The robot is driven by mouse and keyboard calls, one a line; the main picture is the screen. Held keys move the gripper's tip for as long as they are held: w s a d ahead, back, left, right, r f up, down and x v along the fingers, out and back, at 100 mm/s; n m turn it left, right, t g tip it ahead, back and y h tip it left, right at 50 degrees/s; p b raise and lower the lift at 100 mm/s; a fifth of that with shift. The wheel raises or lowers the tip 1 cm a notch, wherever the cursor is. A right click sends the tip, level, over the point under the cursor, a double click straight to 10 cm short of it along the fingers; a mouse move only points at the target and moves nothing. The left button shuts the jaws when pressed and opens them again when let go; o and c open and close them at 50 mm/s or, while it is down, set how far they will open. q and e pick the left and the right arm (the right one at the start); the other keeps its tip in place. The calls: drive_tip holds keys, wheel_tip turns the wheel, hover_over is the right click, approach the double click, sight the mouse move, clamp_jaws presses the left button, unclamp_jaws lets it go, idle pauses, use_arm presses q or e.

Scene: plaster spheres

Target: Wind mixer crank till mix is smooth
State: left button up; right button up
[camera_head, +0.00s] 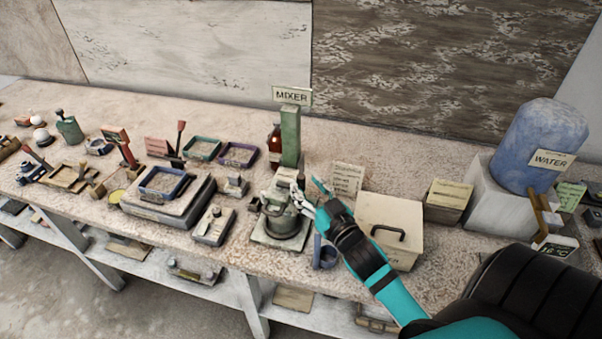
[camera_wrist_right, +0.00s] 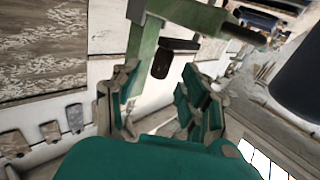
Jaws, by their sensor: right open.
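The mixer has a green column (camera_head: 290,135) with a MIXER sign on top and a grey metal pot (camera_head: 280,222) at its foot. In the right wrist view the green frame (camera_wrist_right: 143,45) shows close up, with a dark hanging grip (camera_wrist_right: 161,62) that looks like the crank handle. My right gripper (camera_head: 308,191) is beside the mixer's upper right, above the pot. In the wrist view its fingers (camera_wrist_right: 158,85) are spread, with the dark grip in the gap ahead of them; contact is not visible. The mix inside the pot is hidden. My left gripper is out of view.
A beige box with a handle (camera_head: 391,228) stands right of the mixer, near my right forearm. A blue WATER container (camera_head: 540,145) is at far right. A scale with a blue tray (camera_head: 165,184) and small tools fill the left. A reddish bottle (camera_head: 274,146) is behind.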

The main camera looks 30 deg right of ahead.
sight(303, 182)
drive_tip(key=shift+w+d, duration=0.15)
drive_tip(key=shift+w, duration=1.55)
clamp_jaws()
